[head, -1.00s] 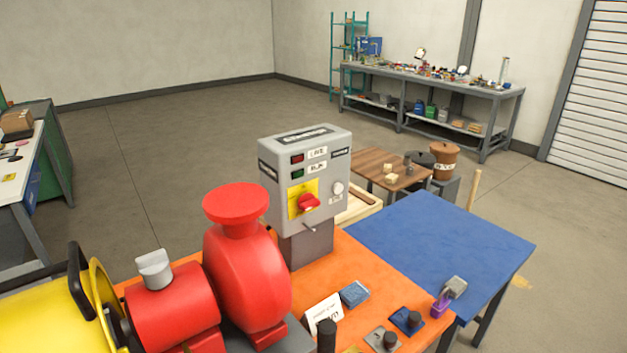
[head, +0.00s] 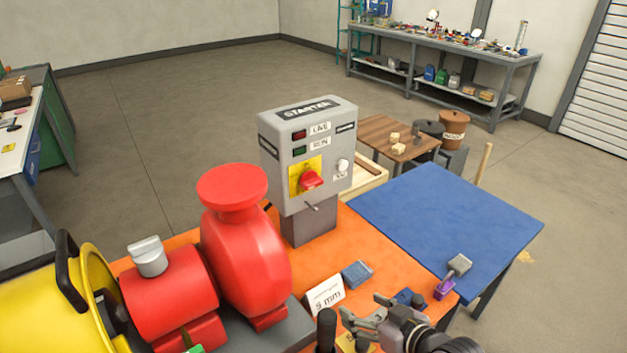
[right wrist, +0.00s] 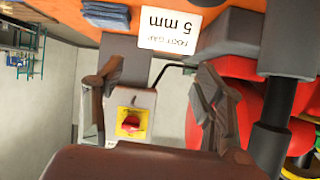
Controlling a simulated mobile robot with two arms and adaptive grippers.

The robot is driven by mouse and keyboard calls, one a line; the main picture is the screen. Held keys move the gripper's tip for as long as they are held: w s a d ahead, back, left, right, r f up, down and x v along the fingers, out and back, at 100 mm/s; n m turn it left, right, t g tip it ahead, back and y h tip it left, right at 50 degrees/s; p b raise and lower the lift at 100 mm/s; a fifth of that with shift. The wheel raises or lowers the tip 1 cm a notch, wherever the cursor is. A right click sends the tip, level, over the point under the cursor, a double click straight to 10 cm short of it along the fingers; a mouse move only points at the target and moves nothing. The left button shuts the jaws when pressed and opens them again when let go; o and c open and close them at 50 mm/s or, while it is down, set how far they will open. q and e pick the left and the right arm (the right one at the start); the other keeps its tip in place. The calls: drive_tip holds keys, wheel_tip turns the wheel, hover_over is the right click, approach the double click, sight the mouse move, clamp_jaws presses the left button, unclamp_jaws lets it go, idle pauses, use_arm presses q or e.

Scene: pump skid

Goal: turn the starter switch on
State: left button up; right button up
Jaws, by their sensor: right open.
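The starter box (head: 307,155) is a grey box on a post, with LINE and RUN labels on its face. Its starter switch (head: 311,180) is a red rotary handle on a yellow plate. In the right wrist view the red switch (right wrist: 131,123) shows upside down between the fingers. My right gripper (head: 362,318) is low at the front of the orange bench, well short of the box. In the right wrist view the right gripper (right wrist: 150,88) has its fingers wide apart with nothing held. My left gripper is not in view.
A red pump (head: 243,250) stands just left of the box. A black upright handle (head: 326,328) stands near my right gripper. A blue table (head: 450,220) is mostly clear.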

drive_tip(key=w+a+r+n+t+y, duration=0.1)
drive_tip(key=w+r+t+y, duration=0.1)
drive_tip(key=w+r, duration=0.55)
drive_tip(key=t+y, duration=0.2)
approach(316, 183)
drive_tip(key=p+x, duration=0.2)
drive_tip(key=x, duration=0.7)
drive_tip(key=shift+w+a+p, duration=0.1)
drive_tip(key=shift+a+p, duration=0.05)
drive_tip(key=shift+p, duration=0.15)
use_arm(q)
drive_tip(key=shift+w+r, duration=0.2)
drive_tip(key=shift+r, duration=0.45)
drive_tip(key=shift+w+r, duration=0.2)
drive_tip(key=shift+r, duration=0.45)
use_arm(e)
drive_tip(key=shift+x, duration=0.85)
drive_tip(key=shift+c, duration=0.4)
drive_tip(key=c, duration=1.1)
